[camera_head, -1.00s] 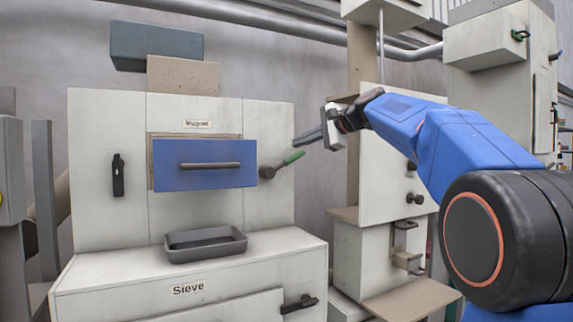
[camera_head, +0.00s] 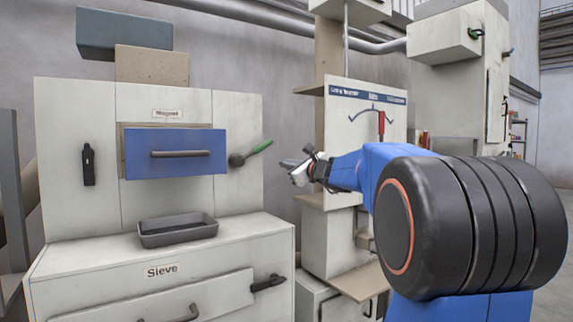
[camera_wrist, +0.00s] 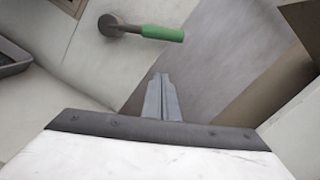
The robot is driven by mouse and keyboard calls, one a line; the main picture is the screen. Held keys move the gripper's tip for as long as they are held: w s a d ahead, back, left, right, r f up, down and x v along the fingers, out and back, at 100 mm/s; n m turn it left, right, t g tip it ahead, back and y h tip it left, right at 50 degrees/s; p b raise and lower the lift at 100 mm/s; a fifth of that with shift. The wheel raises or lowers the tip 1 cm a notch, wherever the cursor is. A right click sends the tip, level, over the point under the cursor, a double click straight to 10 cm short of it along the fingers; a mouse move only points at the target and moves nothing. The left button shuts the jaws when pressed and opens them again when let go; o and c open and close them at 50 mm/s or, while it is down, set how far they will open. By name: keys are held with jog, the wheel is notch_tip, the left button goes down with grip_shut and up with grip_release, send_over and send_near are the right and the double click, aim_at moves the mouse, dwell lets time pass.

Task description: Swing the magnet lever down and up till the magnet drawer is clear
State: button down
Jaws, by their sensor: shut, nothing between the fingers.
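The magnet drawer (camera_head: 175,154) is a blue front with a dark bar handle, set in the pale cabinet under a "Magnet" label. The magnet lever (camera_head: 250,153) has a dark round pivot and a green grip, to the right of the drawer. It points right and slightly up. In the wrist view the lever (camera_wrist: 162,34) lies at the top, beyond the fingertips. My gripper (camera_head: 284,163) is to the right of and a little below the lever, apart from it. In the wrist view my gripper (camera_wrist: 160,78) has its fingers together, with nothing between them.
A dark empty-looking tray (camera_head: 178,231) stands on the ledge below the drawer, above the Sieve cabinet (camera_head: 160,272). A black latch (camera_head: 88,165) is left of the drawer. A gap lies between the two machines.

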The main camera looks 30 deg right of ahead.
aim_at(266, 145)
jog(key=w+a+r, duration=0.2)
jog(key=w+r, duration=0.1)
jog(key=w, duration=0.4)
jog(key=shift+r, duration=0.4)
jog(key=shift+w+a+r, duration=0.1)
jog(key=shift+a+r, duration=0.05)
jog(key=shift+a+r+n, duration=0.2)
jog(key=shift+r+n, duration=0.35)
jog(key=shift+n, duration=0.1)
jog(key=shift+a+r+n, duration=0.2)
jog(key=shift+r+n, duration=0.3)
jog(key=shift+n, duration=0.15)
jog(key=a+r+n, duration=0.5)
jog(key=a+n, duration=0.1)
jog(key=n, duration=0.2)
jog(key=shift+a+r+n+y, duration=0.15)
jog(key=shift+r+n+y, duration=0.1)
jog(key=shift+n+y, duration=0.05)
